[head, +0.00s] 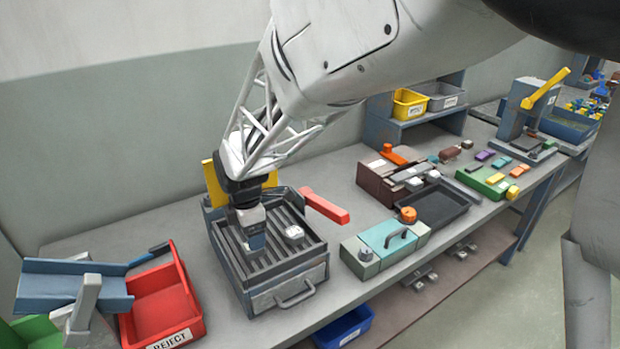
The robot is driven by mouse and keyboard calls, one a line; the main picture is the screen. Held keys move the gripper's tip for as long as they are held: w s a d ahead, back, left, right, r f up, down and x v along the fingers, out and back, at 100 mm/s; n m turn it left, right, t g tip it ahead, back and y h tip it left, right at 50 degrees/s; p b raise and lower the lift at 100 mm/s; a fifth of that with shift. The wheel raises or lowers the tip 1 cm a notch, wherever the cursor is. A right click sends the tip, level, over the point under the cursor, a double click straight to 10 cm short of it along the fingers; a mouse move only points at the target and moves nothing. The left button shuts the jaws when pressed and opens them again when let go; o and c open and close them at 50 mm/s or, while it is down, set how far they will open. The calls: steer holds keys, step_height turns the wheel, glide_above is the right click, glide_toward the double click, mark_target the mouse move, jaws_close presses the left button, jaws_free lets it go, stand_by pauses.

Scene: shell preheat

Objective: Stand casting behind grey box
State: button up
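A grey box (261,299) with a slatted top and a front handle stands on the bench at centre left. A small silvery piece (294,233), possibly the casting, rests on the slats toward the right. My gripper (256,244) points down over the middle of the slats, left of that piece and apart from it. Its fingertips are small and dark blue-grey here, and I cannot tell their gap or whether something is between them. My gripper and wrist hide part of the box's back and its far slats.
A red reject bin (163,304) is at left, beside a blue chute (72,280). A teal-lidded case (388,238) stands at right. Bare bench shows behind the box.

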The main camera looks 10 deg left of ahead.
steer(key=shift+f, duration=0.1)
steer(key=shift+f, duration=2.5)
steer(key=shift+w, duration=0.1)
steer(key=c, duration=1.1)
steer(key=shift+r, duration=0.1)
steer(key=shift+c, duration=0.2)
steer(key=shift+r, duration=0.8)
step_height(320, 180, up, 2)
steer(key=shift+r, duration=0.1)
steer(key=s+d+r, duration=0.1)
steer(key=s+d, duration=0.9)
steer(key=s, duration=0.2)
steer(key=shift+d, duration=0.3)
